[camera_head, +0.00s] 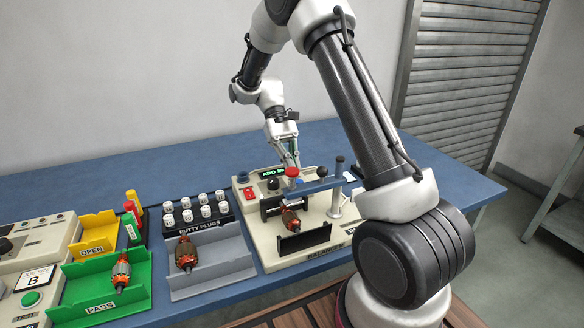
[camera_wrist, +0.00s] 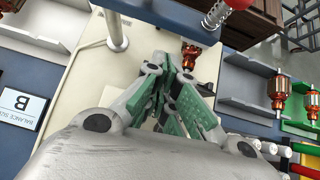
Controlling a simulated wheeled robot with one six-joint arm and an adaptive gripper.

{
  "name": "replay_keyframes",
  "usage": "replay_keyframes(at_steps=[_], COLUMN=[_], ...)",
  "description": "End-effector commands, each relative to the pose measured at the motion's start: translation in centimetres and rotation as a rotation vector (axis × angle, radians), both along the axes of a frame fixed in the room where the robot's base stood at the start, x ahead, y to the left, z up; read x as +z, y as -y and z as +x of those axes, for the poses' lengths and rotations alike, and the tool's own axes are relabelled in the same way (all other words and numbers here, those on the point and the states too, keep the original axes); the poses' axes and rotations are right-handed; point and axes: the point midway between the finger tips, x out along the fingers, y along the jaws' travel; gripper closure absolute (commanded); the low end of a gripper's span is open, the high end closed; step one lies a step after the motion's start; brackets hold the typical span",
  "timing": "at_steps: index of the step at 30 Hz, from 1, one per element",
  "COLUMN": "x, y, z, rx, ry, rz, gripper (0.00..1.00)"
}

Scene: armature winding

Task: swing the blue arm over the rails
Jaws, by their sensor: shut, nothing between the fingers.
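The blue arm (camera_head: 318,186) is a flat bar on the balancer, running left from its dark-topped post (camera_head: 339,170) to an end with a red knob (camera_head: 292,172). In the head view its left end appears above the rails (camera_head: 304,241) and the armature (camera_head: 290,218); its exact height over them is hard to tell. In the wrist view the blue arm (camera_wrist: 168,13) crosses the top, with the armature (camera_wrist: 189,56) partly showing beneath. My gripper (camera_wrist: 176,66) is shut and empty. In the head view it (camera_head: 291,160) is just behind the red knob, seemingly apart from it.
The balancer (camera_head: 262,240) carries a lit display and a silver post (camera_head: 336,205). To its left are a grey tray (camera_head: 222,280) with another armature, a rack of putty plugs (camera_head: 195,225), a yellow OPEN bin (camera_head: 94,232) and a green PASS bin (camera_head: 70,315). The blue table is clear behind.

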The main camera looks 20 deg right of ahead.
Motion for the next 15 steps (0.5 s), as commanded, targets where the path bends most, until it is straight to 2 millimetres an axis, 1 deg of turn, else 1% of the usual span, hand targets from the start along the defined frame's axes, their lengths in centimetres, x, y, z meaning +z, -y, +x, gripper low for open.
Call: replay_keyframes(at_steps=[8,15], x=[2.5,5.2], y=[0.1,0.2], z=[2.6,5.4], rx=[0.0,-0.001], ry=[0.003,0.003], rz=[0.0,0.0], gripper=[1.0,1.0])
